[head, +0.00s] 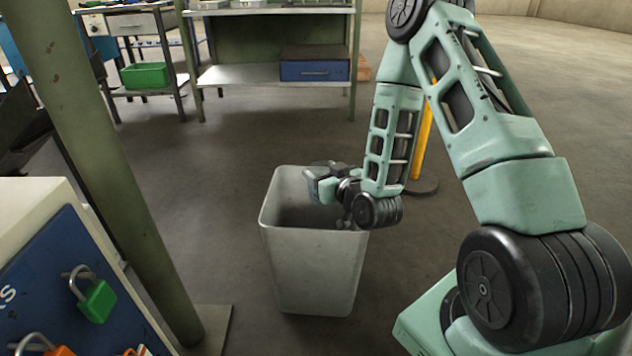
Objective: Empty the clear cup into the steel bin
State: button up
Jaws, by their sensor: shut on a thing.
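The steel bin (312,270) is a tall, grey, open-topped bin standing upright on the floor in the middle of the head view. My gripper (322,188) is over the bin's open mouth, near its back rim, with the wrist coming in from the right. The cup's tilt and contents cannot be told. The bottom of the bin is hidden by its front wall.
A green post (105,150) stands left of the bin. A cabinet with a blue padlock board (75,285) is at front left. A yellow post (424,130) rises behind my forearm. Workbenches (270,75) stand at the back. The floor around the bin is clear.

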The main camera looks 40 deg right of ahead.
aim_at(319, 163)
jog(key=shift+w+d+f, duration=0.1)
jog(key=shift+w+d, duration=0.1)
jog(key=shift+d, duration=0.35)
jog(key=shift+r+p, duration=0.2)
jog(key=shift+p, duration=0.4)
jog(key=shift+r+p, duration=0.1)
jog(key=shift+p, duration=0.25)
jog(key=g+p, duration=0.2)
jog(key=p, duration=0.2)
jog(key=r+g+p, duration=0.1)
jog(key=p, duration=0.3)
jog(key=g+p, duration=0.2)
jog(key=p, duration=0.2)
jog(key=shift+w+r+g+p, duration=0.2)
jog(key=shift+r+g+p, duration=0.1)
jog(key=shift+p, duration=0.05)
jog(key=g+p, duration=0.1)
jog(key=p, duration=0.1)
jog(key=g+p, duration=0.1)
jog(key=p, duration=0.1)
jog(key=shift+w+r+y, duration=0.25)
jog(key=shift+y, duration=0.05)
